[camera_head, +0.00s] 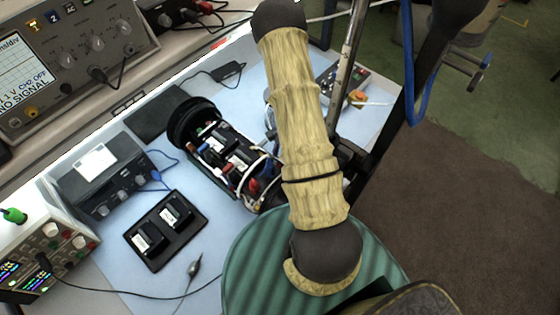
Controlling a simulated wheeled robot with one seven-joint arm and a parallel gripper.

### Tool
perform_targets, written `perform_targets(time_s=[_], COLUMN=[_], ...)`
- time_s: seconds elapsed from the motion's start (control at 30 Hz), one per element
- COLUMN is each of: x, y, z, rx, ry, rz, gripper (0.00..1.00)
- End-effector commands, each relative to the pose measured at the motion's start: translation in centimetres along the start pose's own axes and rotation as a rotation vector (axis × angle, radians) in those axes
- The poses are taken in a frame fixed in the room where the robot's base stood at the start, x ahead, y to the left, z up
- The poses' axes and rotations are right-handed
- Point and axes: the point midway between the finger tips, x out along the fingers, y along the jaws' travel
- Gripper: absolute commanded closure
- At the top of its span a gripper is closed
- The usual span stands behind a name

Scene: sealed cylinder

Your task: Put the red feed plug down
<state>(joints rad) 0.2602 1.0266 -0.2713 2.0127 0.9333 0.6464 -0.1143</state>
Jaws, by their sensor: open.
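An open black cylinder (188,123) lies on the light blue mat, with its electronics, red, blue and white wires and connectors exposed. A small red piece (253,187) shows at its right end, beside white cables. I cannot tell whether this is the red feed plug. My tan, ribbed arm link crosses the middle of the view and hides the area just right of the cylinder. I cannot make out my gripper's fingertips; they are not visible in this view.
A black tray (187,252) with two dark modules lies left of my arm. A dark instrument box (103,172), an oscilloscope (75,50) and a power supply (45,245) line the left. A yellow-and-grey control box (345,82) sits behind my arm. Bare mat shows around the tray.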

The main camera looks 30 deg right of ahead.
Motion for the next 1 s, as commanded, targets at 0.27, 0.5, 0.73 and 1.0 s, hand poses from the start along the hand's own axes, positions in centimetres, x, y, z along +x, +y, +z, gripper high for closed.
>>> perform_targets(time_s=[0.27, 0.5, 0.73, 1.0], x=[0.69, 0.72, 0.75, 0.73], y=[0.08, 0.01, -0.07, -0.05], z=[-0.11, 0.00, 0.10, 0.08], rx=[0.003, 0.000, -0.003, -0.002], ry=[0.000, 0.000, 0.000, 0.000], rz=[-0.002, -0.001, 0.001, 0.001], gripper=[0.54, 0.54, 0.76, 1.00])
